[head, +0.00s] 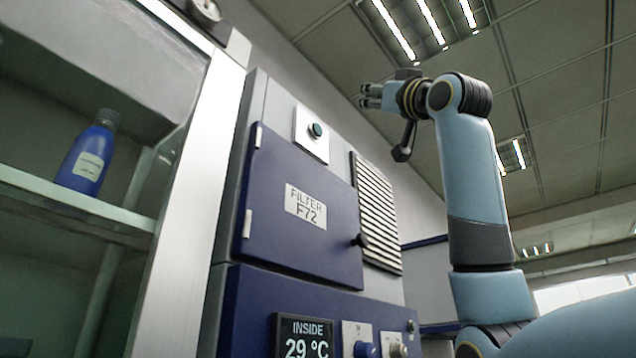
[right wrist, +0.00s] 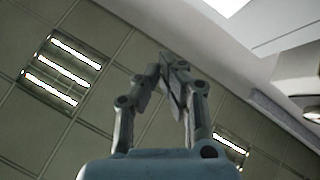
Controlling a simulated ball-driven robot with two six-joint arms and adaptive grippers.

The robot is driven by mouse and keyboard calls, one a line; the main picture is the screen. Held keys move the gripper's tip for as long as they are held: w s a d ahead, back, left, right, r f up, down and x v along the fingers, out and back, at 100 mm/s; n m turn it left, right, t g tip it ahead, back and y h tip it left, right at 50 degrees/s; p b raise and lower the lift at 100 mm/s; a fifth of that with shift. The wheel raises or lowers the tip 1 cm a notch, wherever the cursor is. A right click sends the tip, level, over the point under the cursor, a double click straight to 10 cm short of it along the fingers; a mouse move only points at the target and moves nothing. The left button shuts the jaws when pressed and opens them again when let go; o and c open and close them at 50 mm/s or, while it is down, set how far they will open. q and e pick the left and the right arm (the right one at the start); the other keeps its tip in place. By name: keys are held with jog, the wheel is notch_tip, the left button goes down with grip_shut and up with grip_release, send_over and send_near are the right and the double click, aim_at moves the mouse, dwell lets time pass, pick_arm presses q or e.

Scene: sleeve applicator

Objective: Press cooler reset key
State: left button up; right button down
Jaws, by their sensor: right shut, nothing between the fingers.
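A blue and grey cabinet (head: 262,205) stands in the middle of the head view. A dark green round button (head: 317,130) sits on a white plate near its top. Lower down, a blue knob (head: 364,349) and a pale knob (head: 398,350) sit on small plates beside a display (head: 303,338) reading "INSIDE 29 °C". I cannot read which of these is the reset key. My right gripper (head: 364,96) is raised up and to the right of the green button, apart from the cabinet. Its fingers are shut and empty; they also show in the right wrist view (right wrist: 170,80). My left gripper is not in view.
A blue door labelled "FILTER F72" (head: 305,206) with a dark knob (head: 360,240) is closed. A louvred vent (head: 376,215) is to its right. At left, a shelf unit (head: 75,212) holds a blue bottle (head: 88,155). The space around my right gripper is free.

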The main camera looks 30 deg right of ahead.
aim_at(317, 130)
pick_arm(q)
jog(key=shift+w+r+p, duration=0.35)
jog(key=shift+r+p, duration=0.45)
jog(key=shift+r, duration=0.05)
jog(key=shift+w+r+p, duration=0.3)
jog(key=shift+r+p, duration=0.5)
pick_arm(e)
jog(key=w+a, duration=0.3)
jog(key=w, duration=0.5)
jog(key=shift+w+a, duration=0.2)
jog(key=shift+w, duration=0.05)
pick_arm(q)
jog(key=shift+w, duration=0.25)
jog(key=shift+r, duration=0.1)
pick_arm(e)
jog(key=shift+w, duration=0.1)
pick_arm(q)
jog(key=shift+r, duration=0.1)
pick_arm(e)
jog(key=shift+w+a, duration=0.2)
jog(key=shift+w, duration=0.1)
